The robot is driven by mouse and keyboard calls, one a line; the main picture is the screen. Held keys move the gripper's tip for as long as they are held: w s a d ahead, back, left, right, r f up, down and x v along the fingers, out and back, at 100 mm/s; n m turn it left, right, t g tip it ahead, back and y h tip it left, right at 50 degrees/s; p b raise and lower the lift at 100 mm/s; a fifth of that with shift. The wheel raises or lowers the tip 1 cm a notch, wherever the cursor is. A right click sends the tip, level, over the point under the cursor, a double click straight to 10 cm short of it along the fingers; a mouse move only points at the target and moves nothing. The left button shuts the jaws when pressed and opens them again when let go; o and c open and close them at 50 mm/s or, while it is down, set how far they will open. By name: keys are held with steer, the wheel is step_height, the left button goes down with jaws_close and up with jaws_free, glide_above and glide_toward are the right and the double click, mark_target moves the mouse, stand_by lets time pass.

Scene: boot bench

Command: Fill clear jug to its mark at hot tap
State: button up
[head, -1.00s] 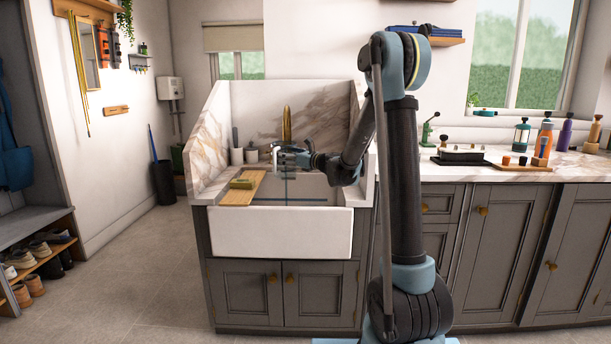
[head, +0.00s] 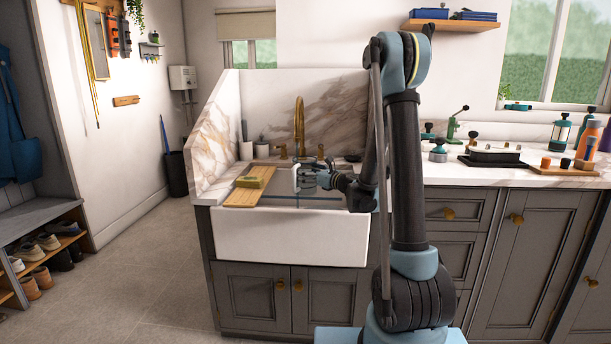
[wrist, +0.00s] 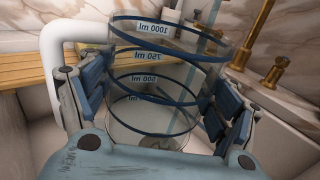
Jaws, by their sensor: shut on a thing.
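The clear jug (wrist: 152,100) has blue rings and ml marks, with 1000 ml near its rim, and a white handle (wrist: 62,70) at left in the wrist view. My gripper (wrist: 158,95) is shut around its sides and holds it roughly upright. I see no clear water surface inside. In the head view my gripper (head: 314,179) is over the sink (head: 290,236), with the jug mostly hidden. The brass tap (head: 299,118) stands behind; the spout is behind the jug. Brass fittings (wrist: 254,35) show right of the jug in the wrist view; which is hot cannot be told.
A wooden board (head: 243,197) with a greenish block (head: 256,181) on it lies across the sink's left side. Marble splash walls (head: 215,130) close in the left and back. The counter at right holds a black tray (head: 494,157) and several bottles.

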steer(key=shift+w+a, duration=0.2)
steer(key=shift+w, duration=0.75)
steer(key=shift+w+a, duration=0.2)
steer(key=shift+w, duration=0.75)
steer(key=w+a, duration=0.2)
steer(key=w, duration=0.5)
steer(key=shift+a, duration=0.3)
stand_by(5.1)
